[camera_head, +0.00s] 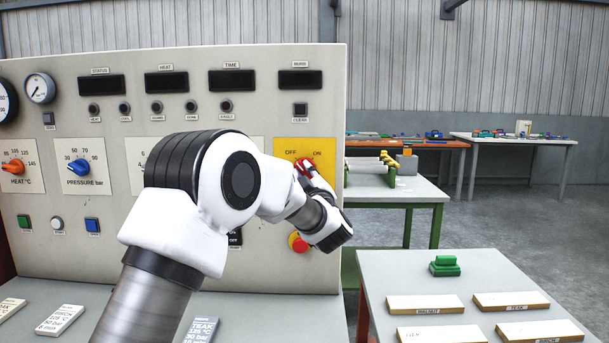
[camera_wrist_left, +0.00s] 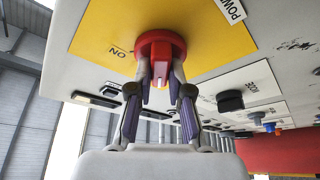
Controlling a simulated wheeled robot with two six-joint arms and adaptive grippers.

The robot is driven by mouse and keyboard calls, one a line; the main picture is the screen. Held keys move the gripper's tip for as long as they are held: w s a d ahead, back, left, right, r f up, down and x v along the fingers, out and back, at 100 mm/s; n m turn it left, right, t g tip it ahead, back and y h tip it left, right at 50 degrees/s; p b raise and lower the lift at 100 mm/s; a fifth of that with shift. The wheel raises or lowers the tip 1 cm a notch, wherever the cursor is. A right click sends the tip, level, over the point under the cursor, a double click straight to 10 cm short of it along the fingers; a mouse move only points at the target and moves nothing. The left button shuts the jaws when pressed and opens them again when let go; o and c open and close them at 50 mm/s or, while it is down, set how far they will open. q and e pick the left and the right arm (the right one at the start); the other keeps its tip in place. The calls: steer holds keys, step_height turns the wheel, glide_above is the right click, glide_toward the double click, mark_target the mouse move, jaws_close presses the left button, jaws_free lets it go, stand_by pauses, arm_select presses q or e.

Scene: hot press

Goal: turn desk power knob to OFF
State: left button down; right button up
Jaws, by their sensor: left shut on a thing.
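The red power knob (camera_head: 304,166) sits on a yellow plate (camera_head: 283,146) marked OFF on the left and ON on the right, at the panel's right side. My left gripper (camera_head: 306,176) reaches it from the front, partly covering it. In the left wrist view the red knob (camera_wrist_left: 160,44) stands between the two fingers of my left gripper (camera_wrist_left: 162,78), which are closed about its grip. A pale mark shows on the grip, but I cannot tell surely which label it points to. My right gripper is out of view.
A red emergency button (camera_head: 298,242) sits below the plate, close to my left wrist. The press panel (camera_head: 200,265) carries other knobs, displays and buttons. A side table (camera_head: 400,268) with labelled blocks stands at the lower right. Open floor lies beyond.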

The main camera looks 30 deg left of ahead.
arm_select(q)
steer(key=shift+f, duration=0.1)
steer(key=c, duration=1.1)
jaws_free()
steer(key=v, duration=1.2)
